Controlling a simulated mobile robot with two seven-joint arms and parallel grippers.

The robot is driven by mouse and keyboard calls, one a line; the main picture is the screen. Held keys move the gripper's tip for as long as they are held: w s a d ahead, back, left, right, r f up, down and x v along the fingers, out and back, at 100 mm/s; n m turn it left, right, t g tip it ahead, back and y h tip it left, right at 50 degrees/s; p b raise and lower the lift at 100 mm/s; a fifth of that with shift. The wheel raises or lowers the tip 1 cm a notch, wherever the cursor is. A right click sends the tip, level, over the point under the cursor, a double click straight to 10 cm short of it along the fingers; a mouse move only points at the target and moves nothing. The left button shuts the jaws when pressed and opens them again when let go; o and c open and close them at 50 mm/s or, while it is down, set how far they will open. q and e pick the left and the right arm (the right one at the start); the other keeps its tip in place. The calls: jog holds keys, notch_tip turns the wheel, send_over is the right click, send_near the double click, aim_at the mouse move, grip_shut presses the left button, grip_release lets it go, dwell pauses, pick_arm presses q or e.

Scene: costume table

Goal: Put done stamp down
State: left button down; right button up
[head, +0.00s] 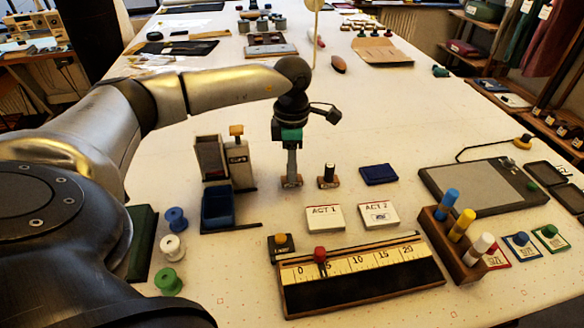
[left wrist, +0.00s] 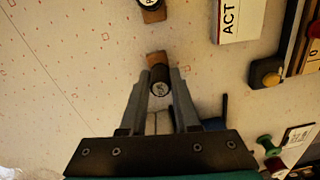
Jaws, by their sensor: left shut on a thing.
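My left gripper (head: 291,178) points straight down over the table, left of the middle. It is shut on the done stamp, whose wooden block (head: 292,183) shows at the fingertips, at or just above the tabletop. In the left wrist view the stamp's dark round handle (left wrist: 160,80) is between the two fingers (left wrist: 161,86); the label on its top is too small to read. A second stamp (head: 328,176) with a black handle and wooden base stands upright just to the right, apart from the held one. My right gripper is out of view.
A dark blue pad (head: 379,174) lies right of the second stamp. ACT 1 (head: 325,222) and ACT 2 (head: 378,218) cards lie in front. A grey-and-blue holder (head: 216,204) stands to the left. A ruler board (head: 360,278) lies nearest.

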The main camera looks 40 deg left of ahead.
pick_arm(q)
jog(key=shift+f, duration=0.2)
jog(key=shift+f, duration=0.1)
jog(key=c, duration=0.6)
grip_release()
jog(key=shift+c, duration=0.2)
notch_tip(320, 180, up, 12)
jog(key=p, duration=0.1)
jog(key=shift+w, duration=0.1)
